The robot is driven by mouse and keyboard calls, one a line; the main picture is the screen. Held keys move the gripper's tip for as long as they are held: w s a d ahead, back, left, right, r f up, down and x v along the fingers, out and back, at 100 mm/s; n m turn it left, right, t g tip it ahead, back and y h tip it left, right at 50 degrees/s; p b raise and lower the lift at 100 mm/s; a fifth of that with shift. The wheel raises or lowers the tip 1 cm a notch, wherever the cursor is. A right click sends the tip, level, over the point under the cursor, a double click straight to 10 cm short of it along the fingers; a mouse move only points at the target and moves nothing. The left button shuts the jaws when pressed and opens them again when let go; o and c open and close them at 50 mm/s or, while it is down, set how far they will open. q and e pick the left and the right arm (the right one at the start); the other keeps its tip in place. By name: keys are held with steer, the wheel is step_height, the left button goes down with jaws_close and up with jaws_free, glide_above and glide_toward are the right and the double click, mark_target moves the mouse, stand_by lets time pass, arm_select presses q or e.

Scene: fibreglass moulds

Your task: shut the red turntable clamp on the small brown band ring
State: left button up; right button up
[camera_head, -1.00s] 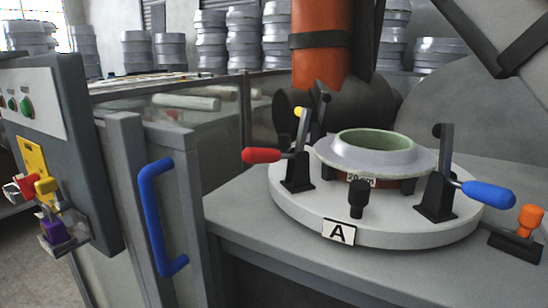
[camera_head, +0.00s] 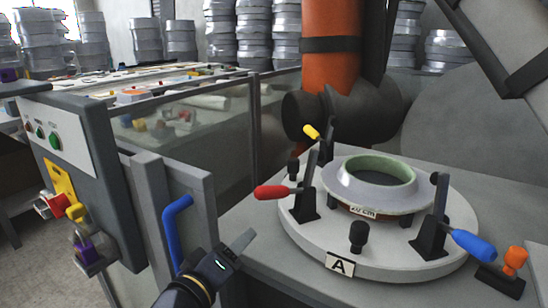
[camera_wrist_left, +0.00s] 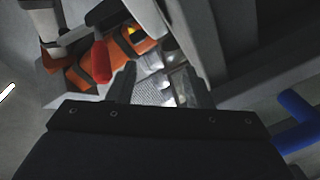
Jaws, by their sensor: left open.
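The red turntable clamp (camera_head: 272,191) stands on the left of the round white turntable (camera_head: 310,238), marked A. Its dark arm points up and its red handle sticks out left. The grey mould (camera_head: 345,185) with a pale green inside sits mid-turntable with a "20 cm" tag. A brown band (camera_head: 385,219) shows in part below its flange. My left gripper (camera_head: 240,250) is open and empty, left of and below the red handle, apart from it. The wrist view shows both fingers (camera_wrist_left: 160,88) spread and a red handle (camera_wrist_left: 101,62) beyond them; I cannot tell surely whether it is the clamp's.
A blue door handle (camera_head: 174,232) is close to my left gripper; it also shows in the wrist view (camera_wrist_left: 297,112). Yellow-tipped (camera_head: 311,132) and blue-handled (camera_head: 472,244) clamps stand around the mould. An orange-topped fixture (camera_head: 514,261) is at right. A control box (camera_head: 70,150) stands left.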

mark_target(274, 187)
arm_select(q)
steer(key=d+r+n+t, duration=0.1)
steer(key=r, duration=0.1)
steer(key=w+d+r+t+p, duration=0.1)
steer(key=r, duration=0.1)
steer(key=d+r+n, duration=0.1)
steer(key=r, duration=0.2)
steer(key=shift+w+d+n+t+p, duration=0.2)
steer(key=shift+d+n+t+p, duration=0.1)
steer(key=shift+d+t+p, duration=0.1)
steer(key=x, duration=0.7)
steer(key=shift+w+d, duration=0.1)
steer(key=shift+w, duration=0.2)
arm_select(e)
step_height(274, 187, up, 3)
steer(key=shift+r, duration=0.1)
arm_select(q)
jaws_close()
